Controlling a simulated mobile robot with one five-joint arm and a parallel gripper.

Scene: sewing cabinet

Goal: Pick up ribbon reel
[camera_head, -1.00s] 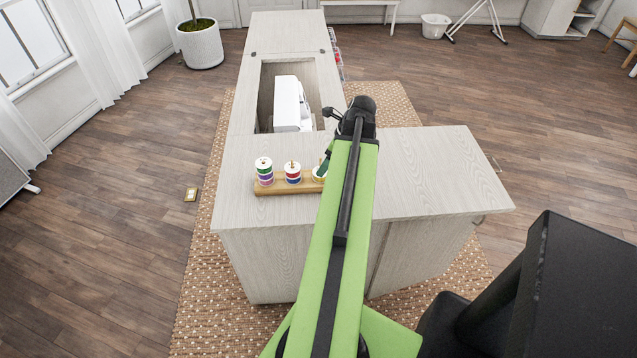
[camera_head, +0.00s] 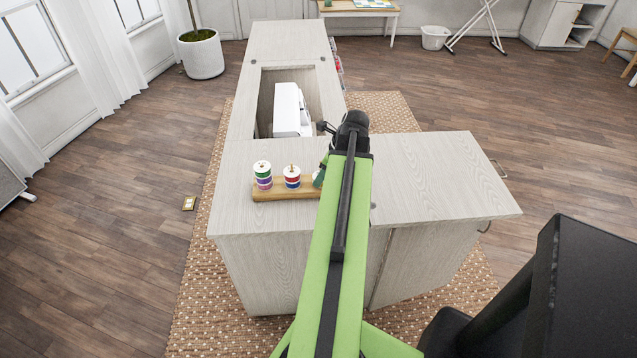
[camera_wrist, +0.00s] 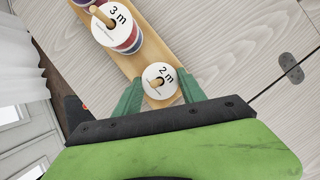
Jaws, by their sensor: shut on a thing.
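In the wrist view my gripper (camera_wrist: 160,96) has its green fingers on both sides of a ribbon reel (camera_wrist: 160,76) with a white top marked "2 m". The jaws are shut on this reel, which is at the near end of the wooden peg stand (camera_wrist: 151,44). A peg tip shows through its middle. Another reel (camera_wrist: 113,22), marked "3 m", sits farther along the stand. In the head view two reel stacks (camera_head: 263,175) (camera_head: 292,177) stand on the stand (camera_head: 283,194). My arm hides the held reel there.
The pale wood cabinet (camera_head: 440,185) has clear top space to the right of my arm. A white sewing machine (camera_head: 288,110) sits in the recess behind the stand. A metal hinge (camera_wrist: 291,68) shows on the top.

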